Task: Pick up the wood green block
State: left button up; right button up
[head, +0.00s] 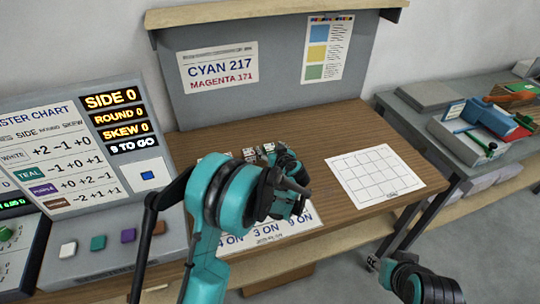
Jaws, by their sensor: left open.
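My left gripper (300,196), on the teal and black arm from the lower left, is open over the middle of the wooden table (330,120). I cannot make out anything between its fingers. Several small pale blocks with dark marks (259,152) sit just behind it, partly hidden by the arm. I cannot pick out a wood green block with certainty; the arm hides part of the table. My right arm shows at the bottom right, with its gripper (373,263) small and dark beyond the table's front edge.
A white grid sheet (375,173) lies on the table's right. A printed sheet (268,239) lies partly under my left arm. A grey console (95,255) with coloured buttons stands at the left. A side table (417,118) at the right holds blue, red and green items.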

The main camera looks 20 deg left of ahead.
pick_arm(q)
jog(key=shift+w, duration=0.1)
jog(key=c, duration=1.2)
jog(key=shift+r, duration=0.1)
jog(key=shift+c, duration=0.2)
